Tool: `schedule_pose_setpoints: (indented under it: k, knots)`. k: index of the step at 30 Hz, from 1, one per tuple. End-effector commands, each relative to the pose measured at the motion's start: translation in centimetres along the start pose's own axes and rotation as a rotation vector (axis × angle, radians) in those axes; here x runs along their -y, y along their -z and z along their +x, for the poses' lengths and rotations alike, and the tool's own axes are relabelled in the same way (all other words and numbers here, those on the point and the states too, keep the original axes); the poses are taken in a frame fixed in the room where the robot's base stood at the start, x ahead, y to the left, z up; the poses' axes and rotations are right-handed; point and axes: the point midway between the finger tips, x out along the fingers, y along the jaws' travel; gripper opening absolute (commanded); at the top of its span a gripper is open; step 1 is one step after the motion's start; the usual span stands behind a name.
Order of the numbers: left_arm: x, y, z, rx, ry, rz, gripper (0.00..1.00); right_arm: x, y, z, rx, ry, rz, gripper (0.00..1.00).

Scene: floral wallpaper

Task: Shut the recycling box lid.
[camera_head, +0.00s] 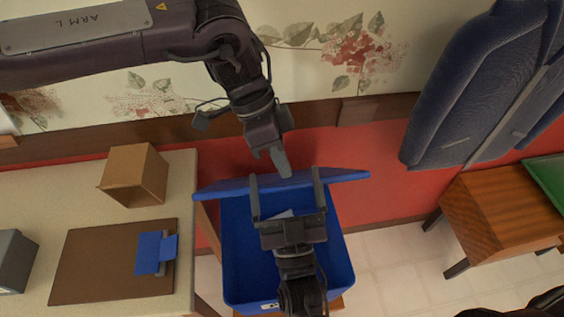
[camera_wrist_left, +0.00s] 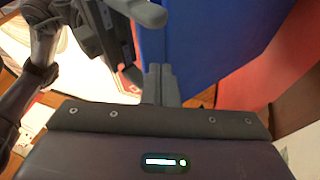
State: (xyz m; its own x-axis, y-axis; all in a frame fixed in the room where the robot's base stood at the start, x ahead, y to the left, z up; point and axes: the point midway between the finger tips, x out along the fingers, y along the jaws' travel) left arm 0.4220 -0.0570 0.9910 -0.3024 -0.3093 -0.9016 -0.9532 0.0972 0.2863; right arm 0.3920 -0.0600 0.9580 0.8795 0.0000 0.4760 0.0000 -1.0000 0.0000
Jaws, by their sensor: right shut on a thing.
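The blue recycling box (camera_head: 232,262) stands open at the centre of the head view. Its blue lid (camera_head: 220,188) is raised at the box's far side and also fills the top middle of the left wrist view (camera_wrist_left: 200,50).
A table (camera_head: 25,195) at left holds a cardboard box (camera_head: 135,176), a brown board (camera_head: 95,265) with a blue item (camera_head: 150,252), and a grey object (camera_head: 14,258). A wooden stand (camera_head: 480,215) and dark blue luggage (camera_head: 465,95) are at right. The wall is close behind the lid.

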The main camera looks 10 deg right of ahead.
Motion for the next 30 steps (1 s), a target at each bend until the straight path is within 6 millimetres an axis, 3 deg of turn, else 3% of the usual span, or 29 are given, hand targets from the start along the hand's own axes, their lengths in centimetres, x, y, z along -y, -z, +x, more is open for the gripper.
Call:
schedule_pose_setpoints:
  k: [14, 22, 29, 30]
  knots:
    - [-0.5, -0.1, 0.6, -0.001, 0.000, 0.001, 0.00, 0.0, 0.0, 0.0, -0.001, -0.001, -0.001, 0.50]
    - [-2.2, -0.6, 2.6, 0.001, -0.011, 0.003, 0.00, 0.0, 0.1, 0.1, -0.003, -0.001, 0.000, 0.50]
    - [-2.4, -0.6, 2.9, 0.006, -0.016, 0.005, 0.00, 0.0, 0.3, 0.3, -0.010, -0.003, 0.003, 0.50]
    - [-2.4, -0.6, 2.9, 0.007, -0.016, 0.005, 0.00, 0.0, 0.3, 0.4, -0.011, -0.003, 0.004, 0.93]
